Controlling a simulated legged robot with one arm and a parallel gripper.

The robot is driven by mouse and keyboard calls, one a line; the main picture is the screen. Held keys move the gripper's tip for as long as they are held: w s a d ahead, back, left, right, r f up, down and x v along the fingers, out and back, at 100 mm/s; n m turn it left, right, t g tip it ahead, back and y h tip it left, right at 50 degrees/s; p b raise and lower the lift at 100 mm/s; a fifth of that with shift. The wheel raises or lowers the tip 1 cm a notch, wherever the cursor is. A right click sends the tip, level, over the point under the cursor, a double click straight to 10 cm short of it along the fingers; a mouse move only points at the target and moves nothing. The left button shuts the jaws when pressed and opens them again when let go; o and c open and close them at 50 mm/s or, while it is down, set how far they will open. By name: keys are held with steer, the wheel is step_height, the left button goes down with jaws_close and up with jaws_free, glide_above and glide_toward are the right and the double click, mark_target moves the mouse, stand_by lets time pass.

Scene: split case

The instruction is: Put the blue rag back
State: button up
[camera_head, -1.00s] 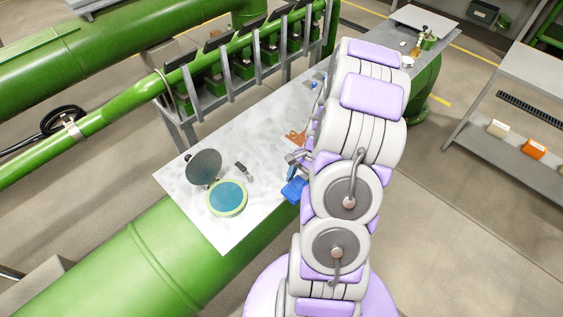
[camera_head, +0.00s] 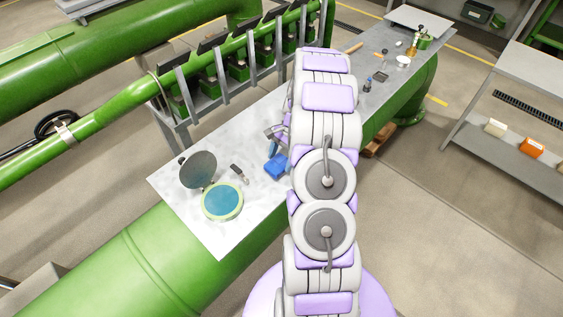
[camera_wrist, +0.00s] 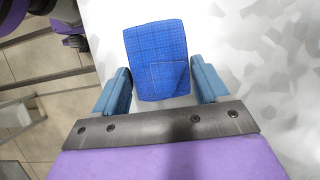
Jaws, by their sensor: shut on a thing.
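The blue rag (camera_head: 276,166) is a folded, checked square at the tabletop's right side, beside my arm. In the wrist view the rag (camera_wrist: 157,58) lies between the two blue fingers of my gripper (camera_wrist: 160,75), which is shut on it. In the head view my gripper (camera_head: 277,150) is partly hidden by my arm. A round split case stands open to the left of the rag. Its grey lid (camera_head: 198,170) is tilted up, and its base (camera_head: 222,202) has a pale green rim and a blue-teal inside.
A small dark-handled tool (camera_head: 238,173) lies between the case and the rag. The white tabletop (camera_head: 220,241) is bare near its front corner. Green pipes with a metal rack (camera_head: 218,70) run behind. Several small items, including a green pot (camera_head: 424,40), stand on the far end.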

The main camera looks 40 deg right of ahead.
steer(key=shift+x, duration=1.1)
steer(key=o, duration=0.9)
steer(key=shift+d+f, duration=0.1)
steer(key=shift+d, duration=0.1)
steer(key=shift+o, duration=0.2)
